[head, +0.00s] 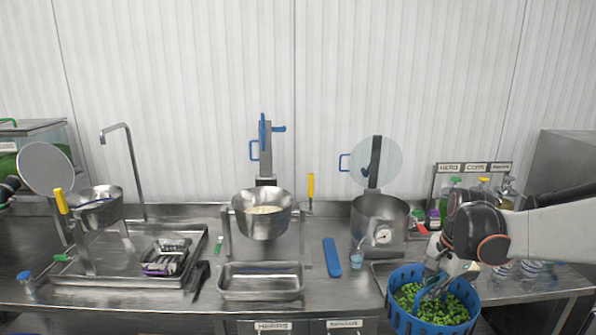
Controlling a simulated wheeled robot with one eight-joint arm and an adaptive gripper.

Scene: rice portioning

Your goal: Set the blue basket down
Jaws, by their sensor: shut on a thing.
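The blue basket (403,320) is at the lower right in the head view. It is a perforated round basket with green pieces, like chopped vegetables or herbs, inside. My gripper (436,277) comes down from my arm at the right and is shut on the basket by its blue handle, at the top of the basket. The fingertips are partly hidden against the handle and contents. The basket is in front of the counter's front edge in the picture; whether its base touches anything cannot be seen.
The steel counter (120,297) carries a pot with a gauge (380,222), a steel bowl with pale contents (262,222), an empty steel pan (260,281), a blue flat-handled tool (332,257) and a small blue cup (356,259). Bottles (506,190) stand behind my arm.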

